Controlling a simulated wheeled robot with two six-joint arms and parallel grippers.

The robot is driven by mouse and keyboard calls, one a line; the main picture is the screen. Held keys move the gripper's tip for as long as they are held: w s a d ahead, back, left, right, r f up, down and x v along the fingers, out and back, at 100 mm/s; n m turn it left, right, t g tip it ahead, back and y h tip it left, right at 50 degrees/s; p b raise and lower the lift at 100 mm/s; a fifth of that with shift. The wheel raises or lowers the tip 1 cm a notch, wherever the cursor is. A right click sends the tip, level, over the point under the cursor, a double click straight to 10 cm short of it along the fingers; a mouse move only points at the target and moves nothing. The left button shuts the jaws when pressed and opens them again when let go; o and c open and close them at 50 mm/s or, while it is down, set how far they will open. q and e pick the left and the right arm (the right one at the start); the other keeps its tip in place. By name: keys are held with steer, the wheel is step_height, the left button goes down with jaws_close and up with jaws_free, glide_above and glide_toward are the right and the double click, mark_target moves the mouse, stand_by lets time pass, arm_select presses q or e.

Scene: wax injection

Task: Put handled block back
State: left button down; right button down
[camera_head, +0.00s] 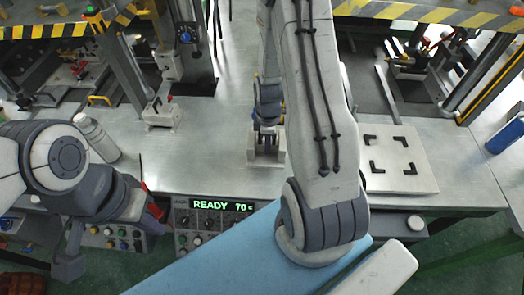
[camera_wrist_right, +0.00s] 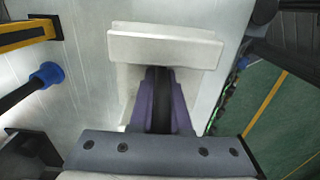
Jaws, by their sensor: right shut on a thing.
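A pale handled block (camera_head: 267,157) is at the middle of the metal table, below my right gripper (camera_head: 267,128). In the right wrist view the block's pale body (camera_wrist_right: 165,45) lies just past the fingertips. My right gripper (camera_wrist_right: 166,72) is shut on the block; its fingers and the wrist hide most of the handle. I cannot tell whether the block touches the table. My left gripper (camera_head: 70,262) hangs at the lower left, in front of the table, away from the block. Its jaws are too unclear to read.
A similar pale block (camera_head: 162,112) stands on the table to the left, near a white bottle (camera_head: 97,137). A white plate with black corner marks (camera_head: 397,158) lies at right. A control panel (camera_head: 215,218) reads READY 70. Striped machine frames (camera_head: 50,31) stand behind.

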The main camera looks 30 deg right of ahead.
mark_target(262, 151)
steer(key=shift+w+a+f, duration=0.55)
steer(key=shift+a+f, duration=0.05)
steer(key=shift+a, duration=0.2)
steer(key=shift+f+p, duration=0.75)
steer(key=shift+f, duration=1.2)
steer(key=shift+f, duration=0.2)
steer(key=c, duration=0.9)
jaws_free()
steer(key=shift+r, duration=0.1)
